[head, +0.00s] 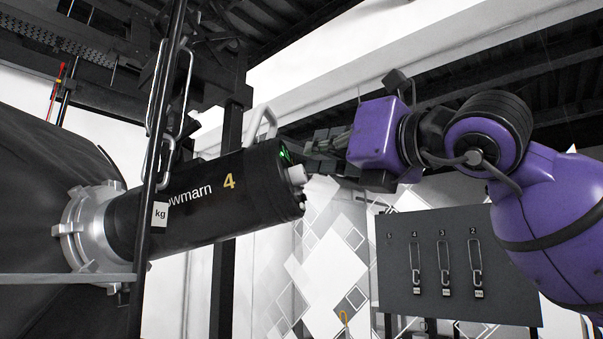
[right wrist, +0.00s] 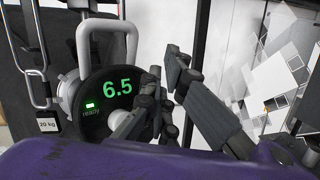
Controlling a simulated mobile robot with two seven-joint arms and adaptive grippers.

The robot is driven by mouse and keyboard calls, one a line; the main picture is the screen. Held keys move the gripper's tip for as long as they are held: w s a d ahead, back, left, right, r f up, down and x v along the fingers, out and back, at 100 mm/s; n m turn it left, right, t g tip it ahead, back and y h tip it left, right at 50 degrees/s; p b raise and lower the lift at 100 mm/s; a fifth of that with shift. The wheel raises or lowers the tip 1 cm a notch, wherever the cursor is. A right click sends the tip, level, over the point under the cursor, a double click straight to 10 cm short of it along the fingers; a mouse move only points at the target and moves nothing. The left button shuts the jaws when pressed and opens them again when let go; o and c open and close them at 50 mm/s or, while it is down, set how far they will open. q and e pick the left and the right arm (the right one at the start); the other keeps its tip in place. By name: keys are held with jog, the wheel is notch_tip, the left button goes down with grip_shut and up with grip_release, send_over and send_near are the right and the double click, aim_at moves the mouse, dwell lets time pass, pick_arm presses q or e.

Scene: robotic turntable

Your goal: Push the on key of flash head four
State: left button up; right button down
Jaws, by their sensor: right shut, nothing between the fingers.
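Flash head four (head: 200,200) is a black cylinder with a yellow 4, tilted slightly up to the right. I cannot make out the on key; my fingers cover the right part of the face. My right gripper (head: 318,147) is shut and empty, just right of the rear face in the head view. Its dark fingers (right wrist: 165,80) also show in the right wrist view; contact with the face cannot be told. My left gripper is out of view.
A pale handle (head: 264,122) rises from the head's top. A white knob (head: 298,174) sticks out of its rear. A dark post with a kg tag (head: 161,215) stands before the head. A grey panel with numbered hooks (head: 456,240) stands at right.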

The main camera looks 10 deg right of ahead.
jog(key=shift+w+a+f, duration=0.15)
jog(key=shift+a, duration=0.3)
dwell(0.4)
jog(key=shift+d, duration=0.15)
jog(key=shift+s+d+r, duration=0.2)
jog(key=shift+s+d, duration=0.1)
jog(key=shift+d, duration=0.35)
jog(key=s+d+r, duration=0.1)
jog(key=s+d, duration=0.1)
jog(key=d, duration=0.3)
jog(key=shift+s+d+r, duration=0.15)
jog(key=shift+d+r, duration=0.05)
jog(key=shift+r, duration=0.1)
